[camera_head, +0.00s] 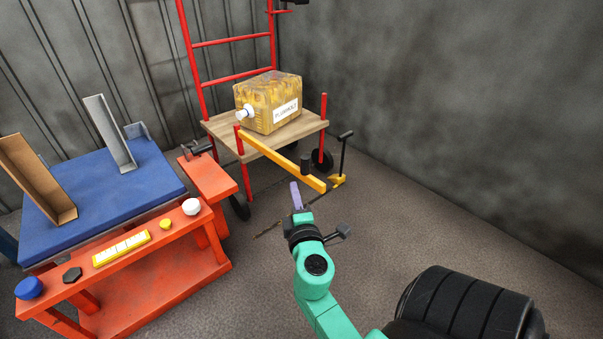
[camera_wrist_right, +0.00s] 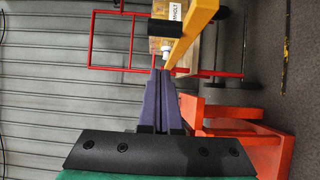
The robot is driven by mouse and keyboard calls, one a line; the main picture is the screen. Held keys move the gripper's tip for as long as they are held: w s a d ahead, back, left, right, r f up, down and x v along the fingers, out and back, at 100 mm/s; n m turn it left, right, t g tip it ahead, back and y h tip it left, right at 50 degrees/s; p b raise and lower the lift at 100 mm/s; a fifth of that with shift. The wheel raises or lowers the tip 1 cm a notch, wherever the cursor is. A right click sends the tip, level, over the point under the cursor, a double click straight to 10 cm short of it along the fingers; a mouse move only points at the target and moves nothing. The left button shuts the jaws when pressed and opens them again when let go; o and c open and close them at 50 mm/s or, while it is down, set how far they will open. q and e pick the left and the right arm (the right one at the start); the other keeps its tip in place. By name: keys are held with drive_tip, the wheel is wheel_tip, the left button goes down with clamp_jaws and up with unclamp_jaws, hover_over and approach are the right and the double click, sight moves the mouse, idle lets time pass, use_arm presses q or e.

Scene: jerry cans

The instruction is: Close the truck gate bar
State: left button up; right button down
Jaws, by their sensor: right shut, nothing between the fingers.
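The truck is a red-framed cart with a wooden deck (camera_head: 228,128) at the back centre. Its yellow gate bar (camera_head: 280,157) starts at the left red post and reaches out toward the front right. The bar's far end stands apart from the right red post (camera_head: 323,108), so it is swung out. The bar also shows in the wrist view (camera_wrist_right: 192,32), just beyond the fingertips. My right gripper (camera_head: 295,187) has purple fingers, shut and empty, close to the bar's near side; contact cannot be told. The fingers also show in the wrist view (camera_wrist_right: 160,74). My left gripper is not in view.
A yellow jerry can (camera_head: 270,100) with a white cap stands on the deck. An orange bench (camera_head: 100,270) with small parts and a blue table (camera_head: 95,190) stand at left. Dark walls close the back and right.

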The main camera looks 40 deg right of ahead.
sight(302, 175)
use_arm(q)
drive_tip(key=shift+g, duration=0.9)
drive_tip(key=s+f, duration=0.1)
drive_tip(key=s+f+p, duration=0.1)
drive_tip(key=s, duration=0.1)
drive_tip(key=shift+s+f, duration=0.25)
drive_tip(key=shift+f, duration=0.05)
use_arm(e)
drive_tip(key=w+d, duration=0.1)
drive_tip(key=d, duration=0.1)
drive_tip(key=w+d, duration=0.1)
drive_tip(key=d, duration=0.1)
drive_tip(key=w+d, duration=0.1)
drive_tip(key=w, duration=0.1)
drive_tip(key=shift+d, duration=0.4)
